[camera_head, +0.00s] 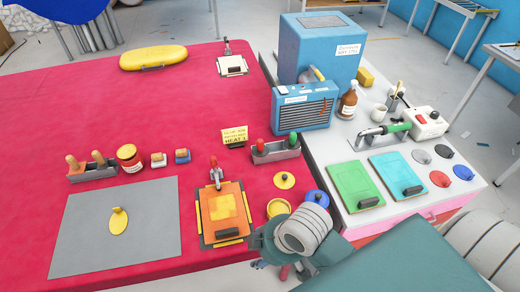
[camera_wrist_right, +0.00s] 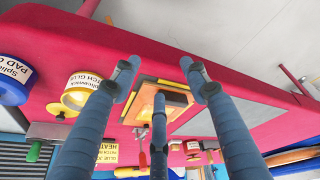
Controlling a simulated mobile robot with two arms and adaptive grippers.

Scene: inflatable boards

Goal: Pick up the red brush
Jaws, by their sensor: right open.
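A red-handled brush (camera_head: 260,146) stands upright in the left end of a grey holder (camera_head: 275,152) on the red table. A green-handled one (camera_head: 293,139) stands at the holder's other end. In the right wrist view the holder (camera_wrist_right: 45,132) is at the lower left with the green handle (camera_wrist_right: 33,152); I cannot make out the red handle there. My right gripper (camera_head: 272,258) is over the table's near edge, below and apart from the holder, its fingers mostly hidden by the wrist. In the right wrist view its fingers (camera_wrist_right: 159,76) are spread and empty. My left gripper is not in view.
A yellow sign (camera_head: 234,136) stands behind the holder's left end. A white bench (camera_head: 340,150) with a blue heater (camera_head: 305,107) is to the right.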

